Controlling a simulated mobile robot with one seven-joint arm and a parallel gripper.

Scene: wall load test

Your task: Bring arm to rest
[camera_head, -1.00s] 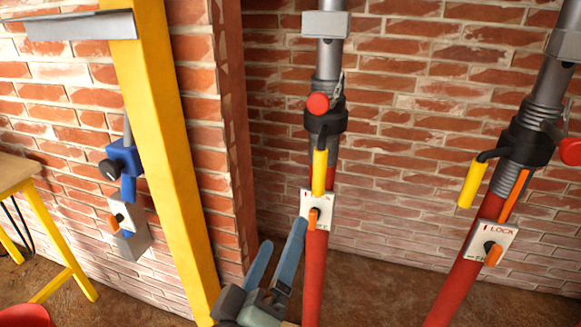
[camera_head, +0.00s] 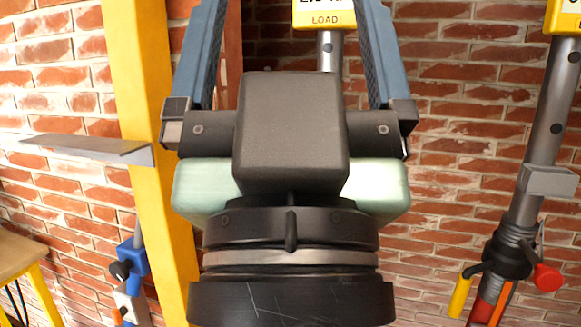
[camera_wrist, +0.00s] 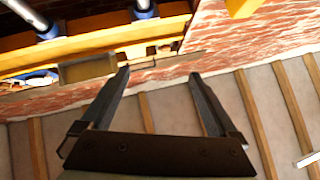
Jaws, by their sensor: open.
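My gripper (camera_head: 290,8) fills the middle of the head view, pointing up, with its two blue-grey fingers wide apart. Nothing is between them. In the wrist view my gripper (camera_wrist: 160,74) is also open and empty, facing the brick wall (camera_wrist: 225,50) and the ceiling (camera_wrist: 180,115) with its wooden beams. My gripper hides most of the middle grey prop (camera_head: 330,50), whose yellow load sign (camera_head: 322,15) shows between the fingers.
A yellow post (camera_head: 150,90) with a grey bracket (camera_head: 90,148) stands left. A second prop (camera_head: 540,130) with a red knob (camera_head: 547,278) and yellow handle (camera_head: 460,296) stands right. A blue clamp (camera_head: 132,258) and a wooden-topped table (camera_head: 18,250) are lower left.

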